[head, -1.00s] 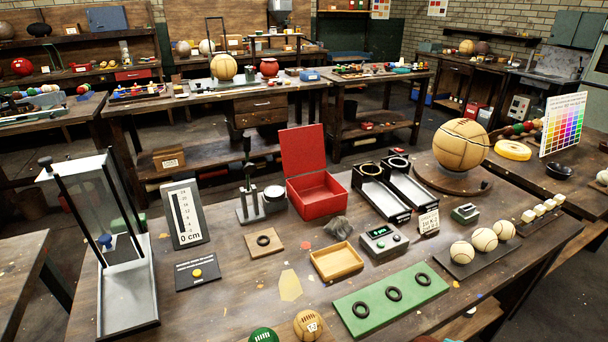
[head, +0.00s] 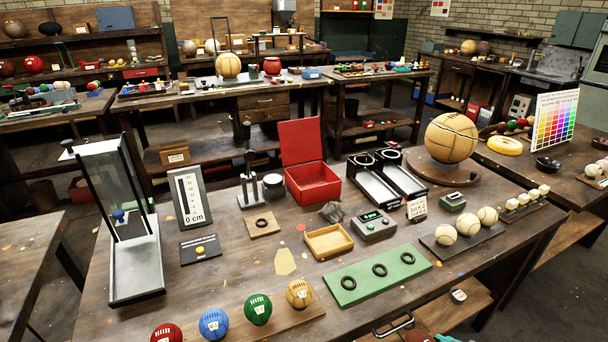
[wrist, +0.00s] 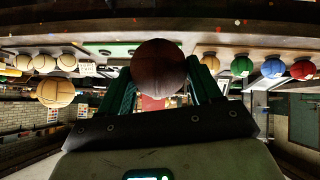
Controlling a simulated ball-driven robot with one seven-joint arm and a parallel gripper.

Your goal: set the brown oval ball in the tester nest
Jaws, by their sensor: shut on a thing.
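The brown oval ball (wrist: 158,66) is dark and looks nearly round from this side in the wrist view. My gripper (wrist: 158,84) is shut on it, with a dark green finger on each side. A black ring on a small wooden plate (head: 262,224) lies by an upright metal stand (head: 248,175) on the bench. A tall clear-walled tester (head: 135,235) stands at the left with a small blue piece inside. I cannot tell for certain which holder is the tester nest; the ring looks empty.
Red, blue, green and tan balls (head: 299,293) line the front edge. A green strip with black rings (head: 381,270), a wooden tray (head: 329,242), an open red box (head: 313,184) and a 0 cm scale (head: 188,197) crowd the bench. Some bare wood lies between them.

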